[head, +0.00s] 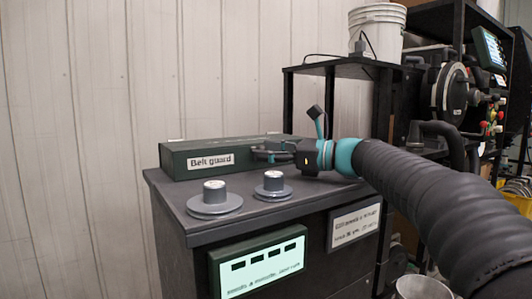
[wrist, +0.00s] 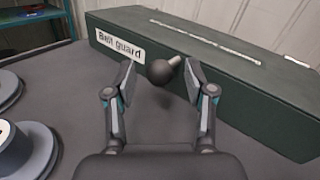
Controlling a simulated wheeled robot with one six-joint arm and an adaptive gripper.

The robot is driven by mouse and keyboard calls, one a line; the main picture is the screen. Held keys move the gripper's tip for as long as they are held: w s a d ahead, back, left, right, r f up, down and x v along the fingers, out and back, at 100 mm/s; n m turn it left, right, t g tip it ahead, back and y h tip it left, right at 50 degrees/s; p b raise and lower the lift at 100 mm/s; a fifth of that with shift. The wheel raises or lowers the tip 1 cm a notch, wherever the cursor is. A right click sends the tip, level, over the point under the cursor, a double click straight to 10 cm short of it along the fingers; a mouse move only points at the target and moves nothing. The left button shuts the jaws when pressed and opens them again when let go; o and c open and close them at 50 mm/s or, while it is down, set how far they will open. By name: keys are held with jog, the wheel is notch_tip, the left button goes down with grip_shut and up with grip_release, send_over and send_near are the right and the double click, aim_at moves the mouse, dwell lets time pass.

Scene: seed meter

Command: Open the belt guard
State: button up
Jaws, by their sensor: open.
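The belt guard (head: 235,158) is a long dark green box with a white "Belt guard" label. It lies at the back of the grey cabinet top and looks closed. It also fills the upper right of the wrist view (wrist: 240,90). A dark round knob (wrist: 162,72) on a short light stem sticks out from its front face. My gripper (head: 262,154) is in front of the guard. In the wrist view my gripper (wrist: 160,82) is open, with one finger on each side of the knob. I cannot tell whether either finger touches it.
Two round dials, a left one (head: 214,197) and a right one (head: 273,185), stand on the cabinet top (head: 180,210) in front of the guard. A lit display (head: 262,265) is on the cabinet front. A shelf with a white bucket (head: 377,32) and machinery stand behind my arm.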

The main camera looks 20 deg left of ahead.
jog(key=shift+a, duration=0.3)
grip_shut()
